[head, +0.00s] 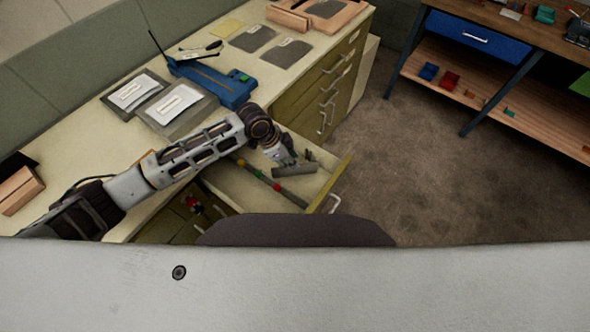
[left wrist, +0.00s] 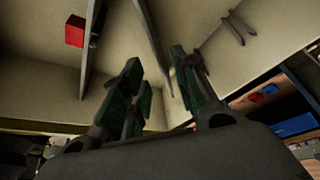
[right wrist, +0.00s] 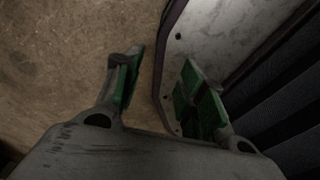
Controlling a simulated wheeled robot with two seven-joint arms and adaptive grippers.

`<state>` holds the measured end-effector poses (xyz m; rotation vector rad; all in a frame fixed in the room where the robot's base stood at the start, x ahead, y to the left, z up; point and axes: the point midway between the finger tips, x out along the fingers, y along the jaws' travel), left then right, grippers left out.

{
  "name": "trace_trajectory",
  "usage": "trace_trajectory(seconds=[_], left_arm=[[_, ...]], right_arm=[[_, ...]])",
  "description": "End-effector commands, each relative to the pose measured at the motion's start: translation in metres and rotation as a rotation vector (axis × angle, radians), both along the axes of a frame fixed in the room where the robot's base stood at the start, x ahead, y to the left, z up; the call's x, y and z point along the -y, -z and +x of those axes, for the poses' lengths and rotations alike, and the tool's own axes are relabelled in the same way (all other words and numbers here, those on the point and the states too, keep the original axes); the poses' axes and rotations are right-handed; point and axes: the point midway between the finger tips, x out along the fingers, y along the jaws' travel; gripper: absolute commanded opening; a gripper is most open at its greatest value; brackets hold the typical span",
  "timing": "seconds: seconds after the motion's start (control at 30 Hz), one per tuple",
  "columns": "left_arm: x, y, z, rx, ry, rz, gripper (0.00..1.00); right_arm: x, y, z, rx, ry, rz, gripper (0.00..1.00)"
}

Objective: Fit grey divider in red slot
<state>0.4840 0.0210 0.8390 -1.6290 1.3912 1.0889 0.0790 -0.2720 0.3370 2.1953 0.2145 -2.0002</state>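An open drawer (head: 325,182) holds a long grey divider strip (head: 262,178) with green and red marks along it. In the left wrist view, a red block (left wrist: 75,30) sits beside a dark upright strip (left wrist: 92,50). A second thin grey strip (left wrist: 150,35) runs down between the fingers, its lower end close to the right finger; I cannot tell if they touch. My left gripper (head: 292,170) is inside the drawer; its fingers (left wrist: 158,90) stand apart. My right gripper (right wrist: 155,85) is open and empty, outside the head view. Which mark is the red slot is unclear.
The drawer belongs to a cream-topped bench (head: 130,75) carrying grey sheets and a blue tool (head: 215,82). Red items (head: 193,203) show below, left of the drawer. A shelf bench (head: 480,85) stands at the upper right. The floor (head: 430,170) between is clear.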

Motion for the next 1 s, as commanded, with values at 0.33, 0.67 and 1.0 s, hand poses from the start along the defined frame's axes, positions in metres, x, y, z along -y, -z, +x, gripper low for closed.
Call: trace_trajectory(seconds=[0.33,0.67,1.0], left_arm=[[0.002,0.004,0.0,-0.001,-0.001,0.0,0.29],[0.012,0.034,0.003,-0.001,-0.001,0.001,0.29],[0.018,0.049,0.004,0.0,0.0,0.0,0.29]], right_arm=[[-0.003,-0.001,-0.001,-0.001,0.001,0.003,0.4],[-0.016,-0.004,-0.001,-0.002,0.005,0.018,0.4],[-0.009,-0.004,-0.002,-0.002,0.003,0.01,0.4]])
